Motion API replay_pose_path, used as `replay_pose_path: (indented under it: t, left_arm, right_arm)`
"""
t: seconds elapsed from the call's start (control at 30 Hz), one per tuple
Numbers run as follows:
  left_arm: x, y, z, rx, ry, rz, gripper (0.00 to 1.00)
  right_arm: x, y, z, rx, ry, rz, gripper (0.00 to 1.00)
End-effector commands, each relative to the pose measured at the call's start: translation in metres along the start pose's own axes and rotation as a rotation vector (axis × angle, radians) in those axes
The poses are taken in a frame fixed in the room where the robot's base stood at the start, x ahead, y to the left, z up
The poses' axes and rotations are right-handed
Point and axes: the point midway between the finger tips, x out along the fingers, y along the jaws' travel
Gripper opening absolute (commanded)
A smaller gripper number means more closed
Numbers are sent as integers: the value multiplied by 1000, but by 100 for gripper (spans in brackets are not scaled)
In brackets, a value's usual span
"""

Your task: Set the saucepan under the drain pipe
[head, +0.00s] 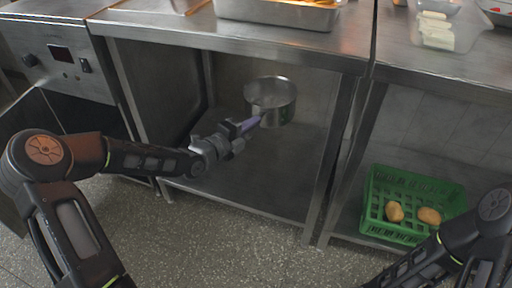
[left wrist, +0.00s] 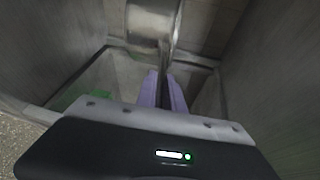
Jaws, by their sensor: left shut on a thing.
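The saucepan (head: 270,101) is a round steel pan inside the open lower bay of the steel counter, held above the bay's lower shelf. It also shows at the top of the left wrist view (left wrist: 150,22). My left gripper (head: 256,121) reaches into the bay and its purple fingers (left wrist: 164,92) are shut on the pan's handle. The handle is mostly hidden by the fingers. I cannot make out a drain pipe in either view. My right arm (head: 450,240) comes in at the lower right, but its gripper is out of view.
The bay has a lower shelf (head: 240,190), side posts and a counter top (head: 230,40) close above the pan. A green crate (head: 375,205) with two potatoes stands in the bay to the right. A steel tray (head: 280,14) sits on the counter. The speckled floor in front is clear.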

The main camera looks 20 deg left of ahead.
Motion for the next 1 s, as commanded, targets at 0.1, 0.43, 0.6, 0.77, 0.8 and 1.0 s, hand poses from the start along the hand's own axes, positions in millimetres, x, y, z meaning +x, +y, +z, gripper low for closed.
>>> replay_pose_path:
  t: [0.1, 0.43, 0.6, 0.77, 0.8, 1.0]
  left_arm:
    - [-24, -43, -11, 14, -26, 2, 0]
    - [-69, -87, -32, 5, -104, 23, 0]
    - [-74, -90, -34, 2, -115, 25, 0]
    - [-73, -90, -34, 2, -115, 25, 0]
    - [-73, -90, -34, 2, -115, 25, 0]
    - [-73, -90, -33, 3, -115, 25, 0]
  right_arm:
    - [0, 0, 0, 0, 0, 0, 36]
    - [0, 0, 0, 0, 0, 0, 36]
    - [0, 0, 0, 0, 0, 0, 36]
    - [0, 0, 0, 0, 0, 0, 36]
    - [0, 0, 0, 0, 0, 0, 36]
    - [0, 0, 0, 0, 0, 0, 36]
